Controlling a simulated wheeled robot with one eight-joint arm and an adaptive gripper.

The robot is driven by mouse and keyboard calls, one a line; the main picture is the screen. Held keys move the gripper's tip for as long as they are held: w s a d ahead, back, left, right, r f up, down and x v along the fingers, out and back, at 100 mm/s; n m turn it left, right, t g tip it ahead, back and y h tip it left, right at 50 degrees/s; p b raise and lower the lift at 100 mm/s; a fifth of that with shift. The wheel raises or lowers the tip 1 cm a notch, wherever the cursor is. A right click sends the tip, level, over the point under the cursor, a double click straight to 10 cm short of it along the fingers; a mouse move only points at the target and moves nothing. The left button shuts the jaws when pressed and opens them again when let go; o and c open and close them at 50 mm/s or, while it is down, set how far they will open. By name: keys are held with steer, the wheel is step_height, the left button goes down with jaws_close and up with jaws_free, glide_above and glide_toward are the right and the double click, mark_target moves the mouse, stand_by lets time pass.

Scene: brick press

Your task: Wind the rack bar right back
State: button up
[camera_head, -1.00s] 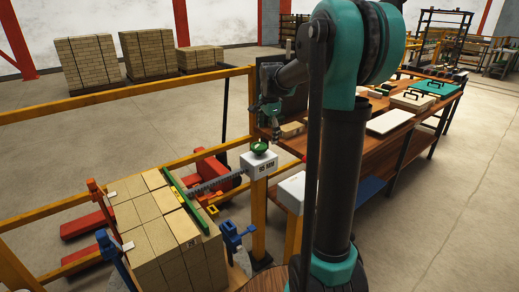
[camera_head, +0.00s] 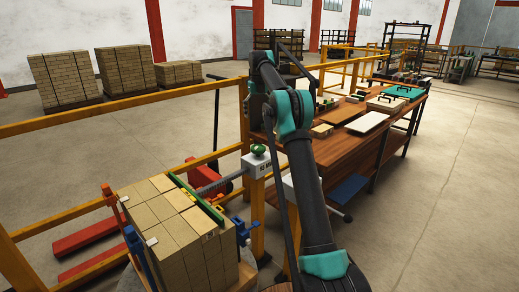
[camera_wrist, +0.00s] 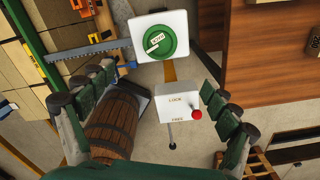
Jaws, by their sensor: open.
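The grey toothed rack bar (camera_head: 221,183) runs from a green push bar (camera_head: 196,199) along the brick stack to a white box (camera_head: 254,164) on a yellow post. A round green handwheel (camera_head: 258,149) sits on that box. A second white box (camera_wrist: 175,103) marked LOCK and FREE has a red-knobbed lever (camera_wrist: 196,114).
The brick stack (camera_head: 175,222) stands among blue and orange clamps. Yellow rails (camera_head: 100,117) run behind it. A wooden table (camera_head: 350,140) with slabs and cases is at the right. A barrel (camera_wrist: 112,122) shows below in the wrist view. Open floor lies at far right.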

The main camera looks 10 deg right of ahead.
mark_target(258, 147)
step_height(258, 147, down, 18)
steer(key=shift+r, duration=0.25)
stand_by(0.4)
steer(key=c, duration=1.2)
